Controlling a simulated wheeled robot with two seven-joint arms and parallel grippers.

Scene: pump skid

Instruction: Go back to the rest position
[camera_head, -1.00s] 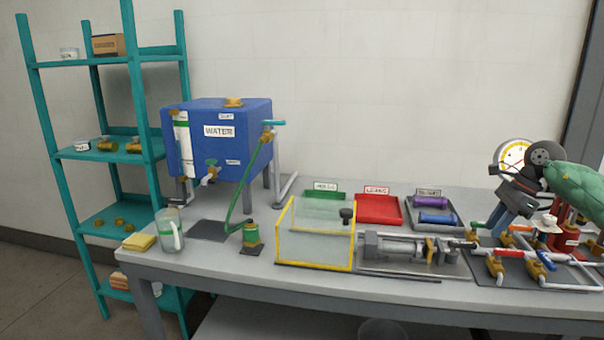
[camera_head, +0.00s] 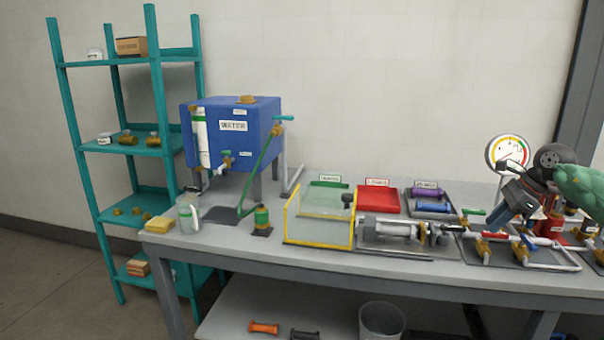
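My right gripper (camera_head: 512,206) comes in from the right edge with a green-sleeved arm, above the pipe and valve assembly (camera_head: 520,250) at the right of the bench. Its fingers are small and dark here, so I cannot tell whether they are open or shut. It partly covers the pipes and the red pump body. A round pressure gauge (camera_head: 508,153) stands just behind it. My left gripper is not in view.
The grey bench (camera_head: 330,267) carries a blue water tank (camera_head: 238,140), a clear jug (camera_head: 188,216), a yellow sponge (camera_head: 159,224), a yellow-edged clear guard (camera_head: 320,219) and a red tray (camera_head: 379,200). A teal shelf (camera_head: 140,149) stands left. A bin (camera_head: 381,321) is below.

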